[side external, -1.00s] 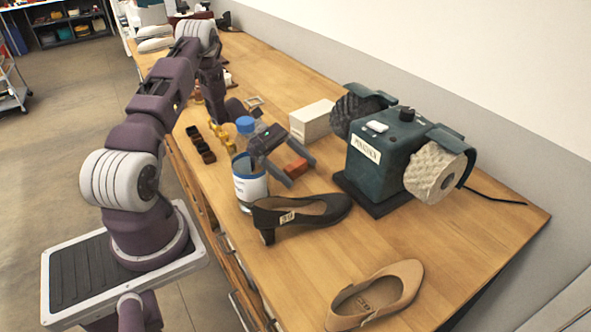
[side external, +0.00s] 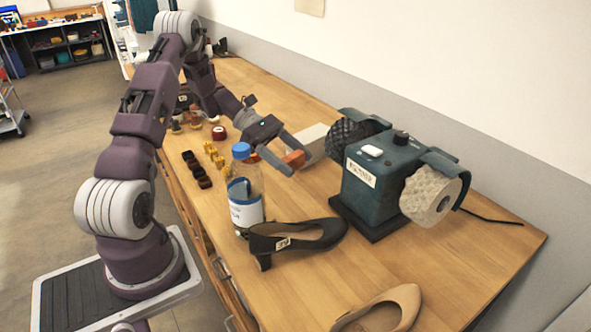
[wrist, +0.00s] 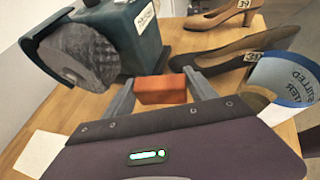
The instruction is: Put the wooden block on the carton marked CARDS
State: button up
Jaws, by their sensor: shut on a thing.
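The wooden block (side external: 295,158) is small and orange-brown. My gripper (side external: 299,164) is shut on it and appears to hold it above the table. In the wrist view the block (wrist: 160,90) sits between the two fingers (wrist: 160,80).
A labelled bottle with a blue cap (side external: 246,195) stands close in front of the gripper. A black shoe (side external: 310,236) and a tan shoe (side external: 385,310) lie nearer. A green polishing machine (side external: 372,185) stands right.

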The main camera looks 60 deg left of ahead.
jog(key=w+a+r+n+t+y, duration=0.3)
jog(key=w+a+n+t, duration=0.15)
jog(key=w, duration=0.35)
notch_tip(320, 180, up, 6)
jog(key=n+t+y, duration=0.3)
jog(key=n+y, duration=0.3)
send_over(311, 134)
notch_tip(311, 134, down, 10)
jog(key=shift+r, duration=0.1)
jog(key=o, duration=1.3)
